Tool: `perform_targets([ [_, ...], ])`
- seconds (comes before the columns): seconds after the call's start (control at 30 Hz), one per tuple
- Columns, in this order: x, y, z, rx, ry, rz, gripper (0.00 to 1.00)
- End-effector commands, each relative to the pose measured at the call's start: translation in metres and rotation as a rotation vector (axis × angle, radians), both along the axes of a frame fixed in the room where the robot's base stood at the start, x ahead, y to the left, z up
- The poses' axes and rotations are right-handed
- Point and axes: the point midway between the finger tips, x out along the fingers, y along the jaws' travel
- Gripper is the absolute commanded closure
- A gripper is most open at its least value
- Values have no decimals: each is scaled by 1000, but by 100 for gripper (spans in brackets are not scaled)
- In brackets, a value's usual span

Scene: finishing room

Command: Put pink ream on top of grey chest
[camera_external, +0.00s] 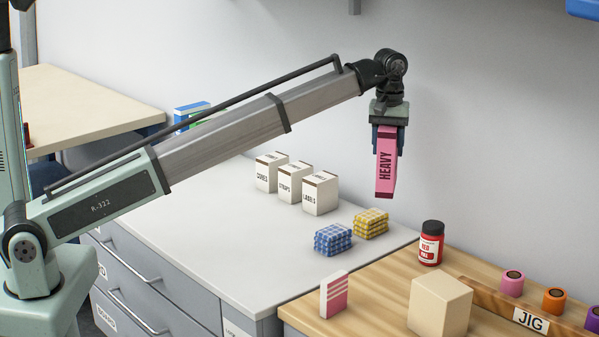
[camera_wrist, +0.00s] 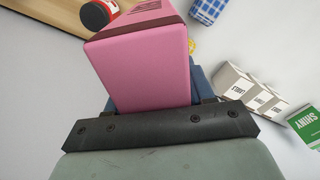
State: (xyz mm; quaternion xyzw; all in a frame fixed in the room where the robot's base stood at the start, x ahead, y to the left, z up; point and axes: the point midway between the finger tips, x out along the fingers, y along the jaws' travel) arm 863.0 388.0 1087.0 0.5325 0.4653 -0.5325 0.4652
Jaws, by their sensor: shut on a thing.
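The pink ream (camera_external: 386,162), marked "HEAVY", hangs upright in the air in my gripper (camera_external: 388,135). My gripper is shut on its upper end. In the wrist view the ream (camera_wrist: 145,65) fills the middle, and the gripper's dark bar (camera_wrist: 160,125) crosses in front of it. The grey chest (camera_external: 185,247) has drawers with handles and a pale flat top. The ream is held above and behind the far right part of that top in the external view, touching nothing but my gripper.
On the chest top stand white boxes (camera_external: 294,184) and blue (camera_external: 333,240) and yellow (camera_external: 371,223) checked packs. Its front middle is clear. The wooden bench (camera_external: 380,290) at right carries a red-labelled jar (camera_external: 431,243), a beige block (camera_external: 440,303), a pink-striped box (camera_external: 334,294) and a JIG rack (camera_external: 530,320).

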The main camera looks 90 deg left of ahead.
Motion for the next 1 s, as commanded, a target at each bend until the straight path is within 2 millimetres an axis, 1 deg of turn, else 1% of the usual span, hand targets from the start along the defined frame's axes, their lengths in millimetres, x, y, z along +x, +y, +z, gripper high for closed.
perform_targets([
  [0.03, -13, 15, 0, 0, -1, 79, 100],
  [0.27, -64, 76, -1, 0, -1, 466, 100],
  [0.5, -120, 144, -2, 0, 0, 868, 100],
  [0.77, -179, 220, -7, 0, -1, 1252, 100],
  [1.0, -234, 292, -15, 0, 0, 1564, 100],
])
